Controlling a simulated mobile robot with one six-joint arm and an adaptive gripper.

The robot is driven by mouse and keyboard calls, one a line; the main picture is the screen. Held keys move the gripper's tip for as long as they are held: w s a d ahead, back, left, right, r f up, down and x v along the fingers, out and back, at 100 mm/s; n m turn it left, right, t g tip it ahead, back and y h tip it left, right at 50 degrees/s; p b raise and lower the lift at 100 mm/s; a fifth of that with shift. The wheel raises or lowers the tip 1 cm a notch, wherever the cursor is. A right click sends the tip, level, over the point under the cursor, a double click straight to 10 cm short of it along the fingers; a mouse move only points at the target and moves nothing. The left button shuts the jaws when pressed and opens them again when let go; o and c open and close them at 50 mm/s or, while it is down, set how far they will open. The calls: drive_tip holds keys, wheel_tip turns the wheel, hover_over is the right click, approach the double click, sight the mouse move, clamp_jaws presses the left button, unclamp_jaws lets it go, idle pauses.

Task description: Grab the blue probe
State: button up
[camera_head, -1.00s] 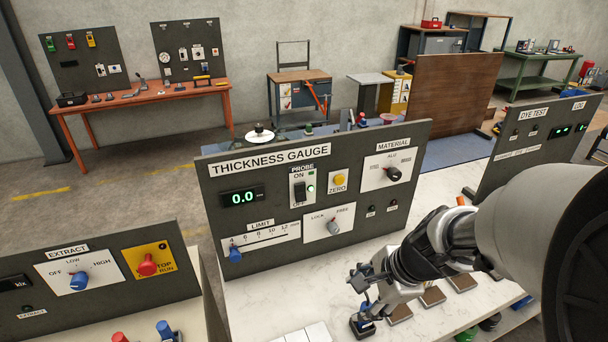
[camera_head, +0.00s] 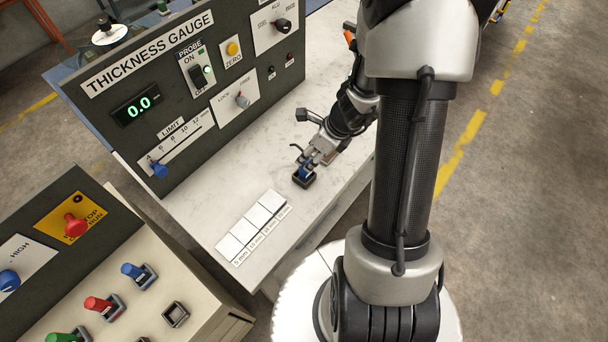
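The blue probe (camera_head: 303,173) is small in the head view. It stands in a dark square holder (camera_head: 304,183) on the white bench top, in front of the thickness gauge panel (camera_head: 170,120). My gripper (camera_head: 307,165) is right above the holder with its fingertips at the top of the probe. The fingers hide part of the probe. At this size I cannot tell whether they are closed on it or just around it.
White thickness plates (camera_head: 251,224) lie on the bench to the lower left. A lower-left console carries blue (camera_head: 134,270), red (camera_head: 98,304) and green (camera_head: 62,338) handles and an empty square socket (camera_head: 176,314). Bench between plates and holder is clear.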

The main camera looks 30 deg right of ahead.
sight(308, 160)
drive_tip(key=b+x, duration=0.1)
drive_tip(key=x, duration=0.2)
drive_tip(key=b+x, duration=0.2)
drive_tip(key=x, duration=0.1)
drive_tip(key=shift+s+a, duration=0.15)
drive_tip(key=shift+s, duration=0.05)
drive_tip(key=shift+w+f+b, duration=0.2)
drive_tip(key=shift+f+b, duration=0.15)
drive_tip(key=shift+f, duration=0.05)
drive_tip(key=shift+c, duration=0.2)
clamp_jaws()
